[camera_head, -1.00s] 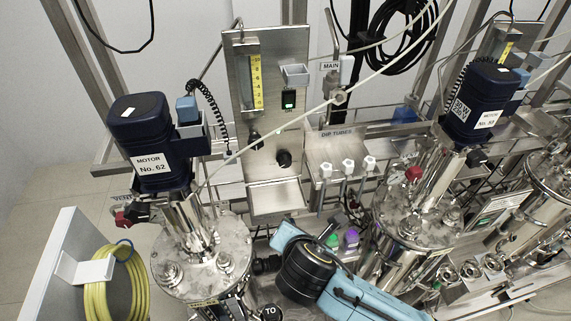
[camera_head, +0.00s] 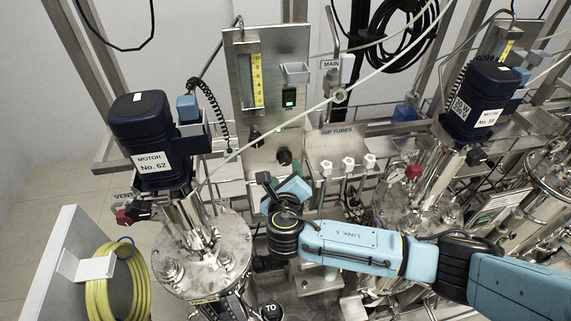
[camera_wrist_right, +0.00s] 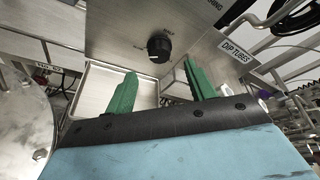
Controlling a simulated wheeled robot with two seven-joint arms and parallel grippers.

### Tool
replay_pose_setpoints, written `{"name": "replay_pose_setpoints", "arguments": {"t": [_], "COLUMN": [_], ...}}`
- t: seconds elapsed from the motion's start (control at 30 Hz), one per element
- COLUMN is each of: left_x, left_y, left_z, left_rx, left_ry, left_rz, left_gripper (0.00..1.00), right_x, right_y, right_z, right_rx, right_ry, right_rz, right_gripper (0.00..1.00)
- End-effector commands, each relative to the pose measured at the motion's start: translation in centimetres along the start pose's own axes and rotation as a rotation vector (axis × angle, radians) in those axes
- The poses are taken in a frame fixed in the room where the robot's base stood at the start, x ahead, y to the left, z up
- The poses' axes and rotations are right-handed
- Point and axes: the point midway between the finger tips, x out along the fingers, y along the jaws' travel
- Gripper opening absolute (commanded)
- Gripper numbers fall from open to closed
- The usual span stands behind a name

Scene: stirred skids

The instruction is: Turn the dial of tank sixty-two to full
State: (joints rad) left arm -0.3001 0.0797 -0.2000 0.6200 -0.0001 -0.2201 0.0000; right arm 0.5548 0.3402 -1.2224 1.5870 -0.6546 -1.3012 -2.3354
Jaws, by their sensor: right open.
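The black round dial (camera_head: 284,157) sits low on the steel panel (camera_head: 270,120) beside the unit whose motor (camera_head: 150,140) is labelled No. 62. My right gripper (camera_head: 288,176) is just below and in front of the dial. In the wrist view its green fingers (camera_wrist_right: 159,66) are open and empty, one to each side below the dial, apart from it. My left gripper is not in view.
A steel tray (camera_wrist_right: 110,85) juts out under the dial. White-capped dip tubes (camera_head: 348,163) stand to the right, and the tank lid (camera_head: 225,240) is at left. A pale hose (camera_head: 330,100) crosses before the panel. A second black fitting (camera_head: 255,136) is left of the dial.

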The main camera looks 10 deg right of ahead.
Motion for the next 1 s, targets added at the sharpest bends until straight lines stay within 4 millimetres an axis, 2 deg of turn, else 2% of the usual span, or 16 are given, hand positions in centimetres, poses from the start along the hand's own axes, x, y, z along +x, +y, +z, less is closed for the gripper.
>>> {"name": "replay_pose_setpoints", "arguments": {"t": [0.03,0.2,0.33,0.53,0.8,0.87,1.0], "left_x": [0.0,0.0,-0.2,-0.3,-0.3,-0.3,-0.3], "left_y": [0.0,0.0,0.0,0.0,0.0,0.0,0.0], "left_z": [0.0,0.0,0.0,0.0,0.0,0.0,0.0], "left_rx": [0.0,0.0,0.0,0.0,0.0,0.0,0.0], "left_ry": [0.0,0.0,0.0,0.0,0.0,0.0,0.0], "left_rz": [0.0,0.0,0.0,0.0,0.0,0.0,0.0], "left_gripper": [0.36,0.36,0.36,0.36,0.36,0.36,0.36], "right_x": [1.1,3.9,5.1,6.0,6.1,6.1,6.1], "right_y": [-0.1,-0.1,0.0,0.0,0.0,0.0,0.0], "right_z": [0.0,0.0,0.1,0.0,0.0,0.0,0.0], "right_rx": [0.0,0.001,0.002,0.003,0.004,0.004,0.003], "right_ry": [0.002,0.002,0.002,0.002,0.001,0.001,0.001], "right_rz": [-0.002,-0.001,0.0,0.0,0.002,0.002,0.001], "right_gripper": [0.55,0.55,0.55,0.55,0.55,0.49,0.31]}}
